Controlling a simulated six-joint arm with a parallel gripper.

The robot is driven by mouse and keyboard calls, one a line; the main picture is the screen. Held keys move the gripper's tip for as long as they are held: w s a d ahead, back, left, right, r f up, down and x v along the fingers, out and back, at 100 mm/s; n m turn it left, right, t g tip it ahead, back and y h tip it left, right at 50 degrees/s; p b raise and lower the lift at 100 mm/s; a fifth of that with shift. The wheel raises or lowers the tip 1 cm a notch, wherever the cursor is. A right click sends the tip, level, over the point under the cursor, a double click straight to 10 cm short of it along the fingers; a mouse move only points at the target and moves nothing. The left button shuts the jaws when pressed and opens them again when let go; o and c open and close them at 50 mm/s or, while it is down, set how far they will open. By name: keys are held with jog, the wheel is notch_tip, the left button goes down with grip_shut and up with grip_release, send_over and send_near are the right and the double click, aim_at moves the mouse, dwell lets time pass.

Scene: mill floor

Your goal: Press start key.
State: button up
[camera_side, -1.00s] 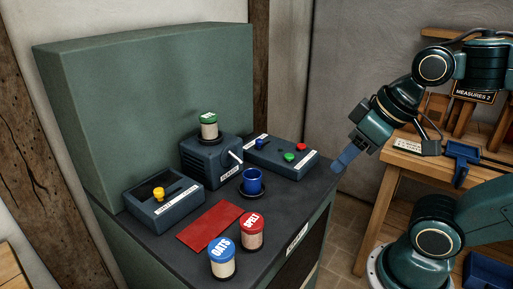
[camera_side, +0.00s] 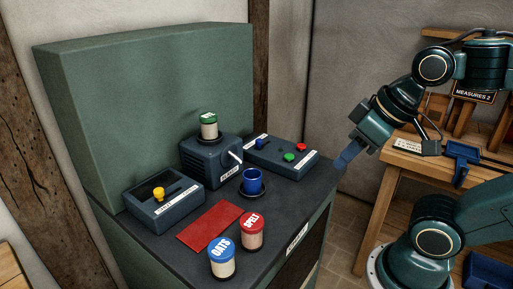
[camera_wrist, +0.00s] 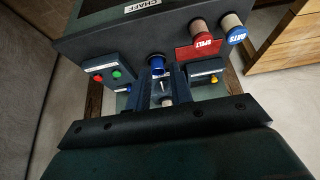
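A dark blue control box (camera_side: 281,163) sits at the back right of the dark worktop. On it are a green button (camera_side: 289,157), a red button (camera_side: 301,147) and a small blue knob (camera_side: 260,143); its label is too small to read. In the wrist view the green button (camera_wrist: 117,74) and red button (camera_wrist: 98,77) show at the left. My gripper (camera_side: 342,161) hangs in the air right of the box, apart from it. In the wrist view my gripper (camera_wrist: 162,72) shows two fingers with an empty gap between them.
The worktop also holds a mill block (camera_side: 208,165) with a green-lidded jar, a blue cup (camera_side: 252,181), a red mat (camera_side: 210,226), OATS (camera_side: 222,262) and SPELT (camera_side: 252,232) jars, and a yellow-knobbed box (camera_side: 165,204). A wooden bench (camera_side: 433,172) stands at the right.

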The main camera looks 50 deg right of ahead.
grip_shut()
dwell(1.4)
